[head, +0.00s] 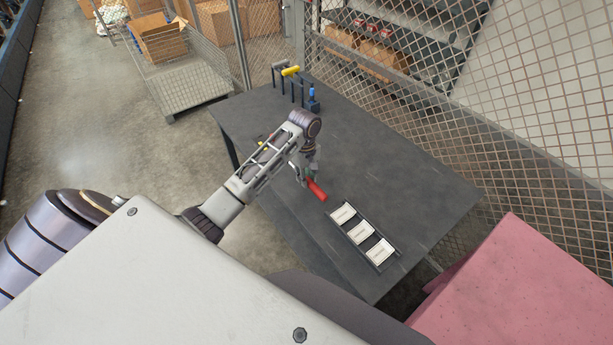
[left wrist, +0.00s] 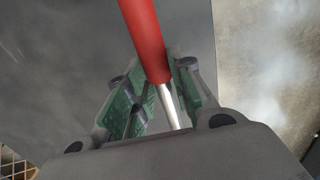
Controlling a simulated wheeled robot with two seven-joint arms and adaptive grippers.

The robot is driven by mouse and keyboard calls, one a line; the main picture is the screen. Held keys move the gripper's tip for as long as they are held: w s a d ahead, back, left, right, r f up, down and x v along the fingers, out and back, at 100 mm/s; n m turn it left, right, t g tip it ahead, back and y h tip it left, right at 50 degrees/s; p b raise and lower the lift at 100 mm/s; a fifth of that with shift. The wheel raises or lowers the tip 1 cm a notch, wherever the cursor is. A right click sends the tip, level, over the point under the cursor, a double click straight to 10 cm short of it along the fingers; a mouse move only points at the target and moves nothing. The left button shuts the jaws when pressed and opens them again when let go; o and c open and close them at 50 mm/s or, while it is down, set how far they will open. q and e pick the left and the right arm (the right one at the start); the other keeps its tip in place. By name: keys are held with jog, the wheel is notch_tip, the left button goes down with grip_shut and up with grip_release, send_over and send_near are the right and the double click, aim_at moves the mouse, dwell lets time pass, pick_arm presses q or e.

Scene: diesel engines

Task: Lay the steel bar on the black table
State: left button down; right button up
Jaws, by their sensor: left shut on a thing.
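My left gripper (head: 308,174) is over the black table (head: 400,185), near its middle. It is shut on the steel bar, which has a thick red end (head: 317,190) pointing toward the front right in the head view. In the left wrist view the red end (left wrist: 146,38) runs up out of the picture, and the bare steel part (left wrist: 168,105) passes between the green-lined fingers (left wrist: 160,98). I cannot tell whether the bar touches the table. My right gripper is not in view.
A dark tray (head: 385,263) with white plates lies just in front of the bar. Upright tools with a yellow handle (head: 291,71) and a blue one (head: 312,92) stand at the far end. The table's right middle is bare. A wire fence (head: 520,175) runs along its right side.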

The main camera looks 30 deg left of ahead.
aim_at(306, 193)
pick_arm(q)
jog(key=shift+f, duration=0.25)
dwell(0.6)
jog(key=shift+f, duration=2.95)
jog(key=c, duration=1.2)
grip_release()
jog(key=shift+f, duration=0.1)
jog(key=shift+c, duration=0.2)
jog(key=shift+a+r, duration=0.1)
jog(key=shift+r, duration=3.45)
